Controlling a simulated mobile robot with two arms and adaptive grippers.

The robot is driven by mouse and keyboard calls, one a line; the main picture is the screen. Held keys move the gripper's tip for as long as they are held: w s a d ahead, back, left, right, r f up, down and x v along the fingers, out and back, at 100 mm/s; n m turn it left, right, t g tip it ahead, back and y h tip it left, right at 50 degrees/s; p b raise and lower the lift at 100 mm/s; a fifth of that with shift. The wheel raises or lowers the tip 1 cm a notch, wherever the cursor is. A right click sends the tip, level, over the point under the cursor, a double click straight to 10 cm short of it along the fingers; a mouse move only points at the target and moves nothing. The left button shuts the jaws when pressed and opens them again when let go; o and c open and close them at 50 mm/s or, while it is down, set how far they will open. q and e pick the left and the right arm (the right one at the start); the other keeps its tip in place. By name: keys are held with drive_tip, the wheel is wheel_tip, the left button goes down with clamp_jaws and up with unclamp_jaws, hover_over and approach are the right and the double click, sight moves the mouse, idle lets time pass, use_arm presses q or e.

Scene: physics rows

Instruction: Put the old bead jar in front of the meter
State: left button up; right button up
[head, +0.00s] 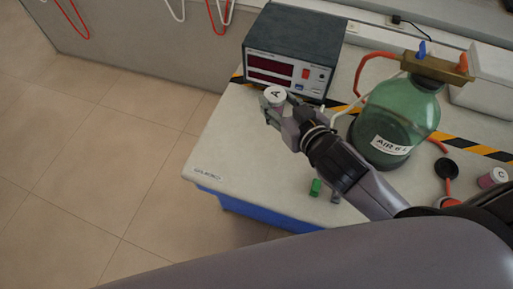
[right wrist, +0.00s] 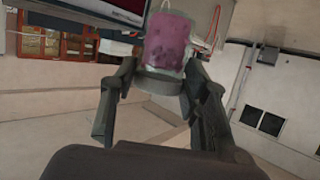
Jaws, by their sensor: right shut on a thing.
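The meter (head: 292,50) is a dark box with two red displays, at the back left of the bench. A bead jar with a white lid marked A (head: 274,94) is at the front of the meter's left half. In the right wrist view the jar (right wrist: 169,42) shows purple-pink contents. My right gripper (head: 279,113) is shut on this jar; the fingers also show around its end in the right wrist view (right wrist: 160,82). I cannot tell whether the jar touches the bench. My left gripper is not in view.
A green glass bottle (head: 392,122) labelled AIR, with hoses, stands right of my right gripper. Another jar marked C (head: 493,178) is at the far right. A small green block (head: 315,187) lies near the bench's front edge. The bench's left front (head: 235,150) is clear.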

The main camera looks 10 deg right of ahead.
drive_tip(key=shift+s+a+f, duration=0.1)
drive_tip(key=shift+s+f, duration=0.2)
drive_tip(key=shift+a+f+b, duration=0.1)
drive_tip(key=shift+f+b, duration=0.75)
drive_tip(key=shift+f, duration=9.15)
drive_tip(key=shift+f, duration=0.2)
drive_tip(key=o, duration=1.2)
drive_tip(key=shift+r, duration=0.1)
